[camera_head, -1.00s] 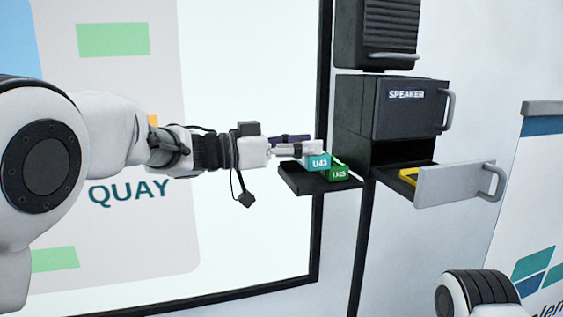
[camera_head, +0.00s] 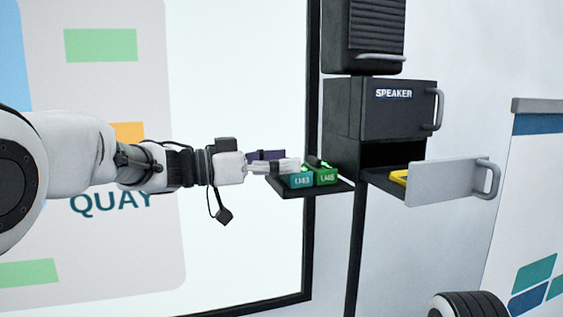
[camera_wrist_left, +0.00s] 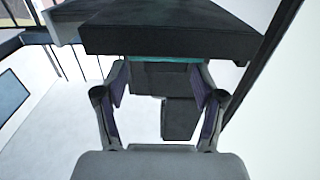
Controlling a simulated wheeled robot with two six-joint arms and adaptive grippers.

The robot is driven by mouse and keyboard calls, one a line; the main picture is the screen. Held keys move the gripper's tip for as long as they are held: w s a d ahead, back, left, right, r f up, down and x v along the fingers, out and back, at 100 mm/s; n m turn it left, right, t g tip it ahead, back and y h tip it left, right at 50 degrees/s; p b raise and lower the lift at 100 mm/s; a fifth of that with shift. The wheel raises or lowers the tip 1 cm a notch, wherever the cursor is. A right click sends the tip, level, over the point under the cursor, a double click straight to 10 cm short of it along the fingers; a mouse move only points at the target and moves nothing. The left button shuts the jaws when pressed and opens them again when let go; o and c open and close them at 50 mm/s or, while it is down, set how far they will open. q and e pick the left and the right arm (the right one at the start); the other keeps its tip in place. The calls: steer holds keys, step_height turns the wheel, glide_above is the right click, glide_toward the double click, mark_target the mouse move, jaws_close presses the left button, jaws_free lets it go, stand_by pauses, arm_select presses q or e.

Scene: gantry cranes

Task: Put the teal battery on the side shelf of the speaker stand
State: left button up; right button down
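The teal battery (camera_head: 300,181), marked U43, is at the side shelf (camera_head: 337,189), the dark plate at the left of the speaker stand. It stands beside a green battery and looks down on the plate; its underside is hidden. My left gripper (camera_head: 285,166) reaches in from the left, with its fingers on both sides of the teal battery. In the left wrist view the fingertips (camera_wrist_left: 160,75) flank a thin teal strip of the battery (camera_wrist_left: 160,58), apparently touching both ends. A dark slab, apparently the shelf, hides the rest. My right gripper is not in view.
The green battery (camera_head: 326,177), marked U45, takes the shelf's right part. Right of it stands the black cabinet labelled SPEAKER (camera_head: 395,112). Its grey-fronted drawer (camera_head: 455,184) is pulled out with a yellow item (camera_head: 399,177) inside. A large whiteboard-like panel (camera_head: 240,240) is behind my arm.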

arm_select(q)
steer(key=shift+w, duration=0.1)
steer(key=shift+a+f, duration=0.15)
steer(key=shift+a, duration=0.05)
steer(key=b+v, duration=0.3)
steer(key=v, duration=0.8)
